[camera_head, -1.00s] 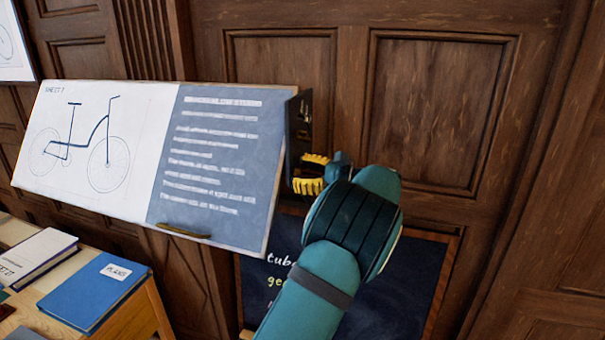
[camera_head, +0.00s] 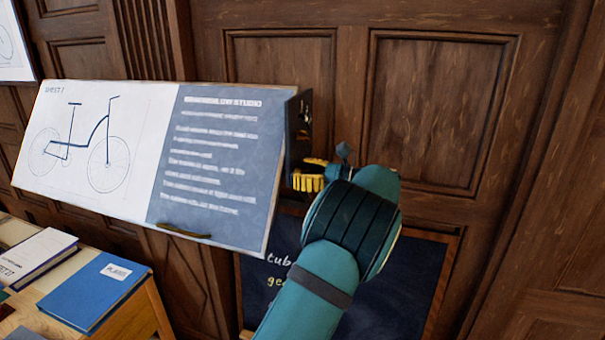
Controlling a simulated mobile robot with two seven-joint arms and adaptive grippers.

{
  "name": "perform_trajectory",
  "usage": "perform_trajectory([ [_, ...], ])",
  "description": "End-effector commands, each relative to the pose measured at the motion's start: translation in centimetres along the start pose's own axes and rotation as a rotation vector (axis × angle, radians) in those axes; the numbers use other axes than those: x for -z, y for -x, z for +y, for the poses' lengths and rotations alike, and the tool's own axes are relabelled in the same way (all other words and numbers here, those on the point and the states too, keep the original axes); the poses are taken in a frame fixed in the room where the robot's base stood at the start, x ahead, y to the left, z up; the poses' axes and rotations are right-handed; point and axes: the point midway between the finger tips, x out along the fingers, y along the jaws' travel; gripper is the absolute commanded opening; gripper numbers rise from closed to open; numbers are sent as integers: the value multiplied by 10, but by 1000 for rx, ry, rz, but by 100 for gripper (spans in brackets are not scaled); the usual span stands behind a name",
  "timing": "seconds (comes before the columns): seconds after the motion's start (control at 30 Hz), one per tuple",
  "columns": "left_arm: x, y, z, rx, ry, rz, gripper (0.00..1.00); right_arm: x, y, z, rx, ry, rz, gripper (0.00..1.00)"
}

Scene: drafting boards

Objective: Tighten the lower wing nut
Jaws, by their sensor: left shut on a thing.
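The drafting board (camera_head: 212,205) is tilted and shows a bicycle drawing and a blue text panel. A dark bracket (camera_head: 293,130) stands at its right edge, with a small metal fitting (camera_head: 306,112) high on it; I cannot tell if that is the upper wing nut. My left gripper (camera_head: 308,175), with yellow fingertips, is at the bracket's lower part, right of the board. It is shut on the lower wing nut, which its fingers and wrist hide. My teal left wrist and forearm fill the lower middle. My right gripper is not in view.
A blue book (camera_head: 95,298) and a white-covered book (camera_head: 38,255) lie on a wooden table (camera_head: 150,312) at lower left. A dark chalkboard (camera_head: 405,290) is behind my forearm. Wood panelling is behind; the space right of my arm is clear.

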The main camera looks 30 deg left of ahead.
Motion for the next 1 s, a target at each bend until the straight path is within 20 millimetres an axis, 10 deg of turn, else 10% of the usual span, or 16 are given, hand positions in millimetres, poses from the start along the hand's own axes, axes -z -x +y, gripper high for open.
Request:
perform_trajectory([
  [0.1, 1, 1, 0, 1, 0, 1, 17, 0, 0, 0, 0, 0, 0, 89],
  [0.13, 1, 1, 0, 1, 0, 1, 63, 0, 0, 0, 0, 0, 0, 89],
  [0.2, 1, 1, 0, 1, 0, 1, 87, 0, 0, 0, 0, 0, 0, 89],
  [0.63, 0, 7, 0, 2, 1, 1, 89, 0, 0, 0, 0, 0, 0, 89],
  [1.0, 0, 74, 0, 4, 2, 0, 89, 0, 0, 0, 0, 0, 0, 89],
])
